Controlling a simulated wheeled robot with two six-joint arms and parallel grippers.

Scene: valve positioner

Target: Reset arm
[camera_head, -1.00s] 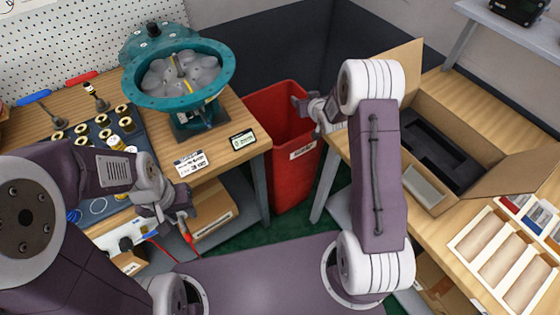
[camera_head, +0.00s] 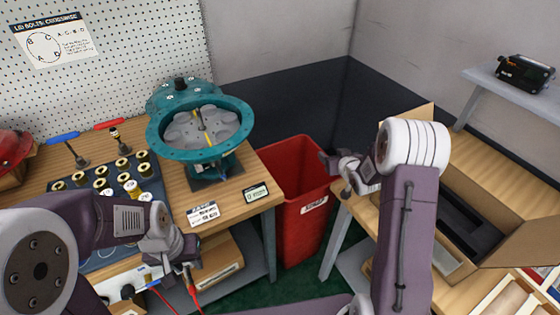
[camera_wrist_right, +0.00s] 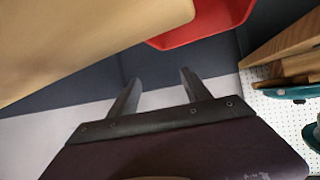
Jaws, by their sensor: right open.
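My right arm rises along the right side of the head view. Its gripper (camera_head: 335,174) is open and empty, raised above the gap between the two benches near the red bin. In the right wrist view, my right gripper (camera_wrist_right: 158,86) shows two parted fingers with nothing between them. My left gripper (camera_head: 188,268) hangs low at the front edge of the left bench, pointing downward. A red lead (camera_head: 192,284) shows right at its fingertips; whether the jaws grip it is too small to tell.
A teal valve body (camera_head: 202,130) stands on the left bench, beside a dark tray (camera_head: 92,198) of brass-coloured parts and two screwdrivers. A red bin (camera_head: 302,235) stands between the benches. An open cardboard box (camera_head: 510,240) sits on the right bench.

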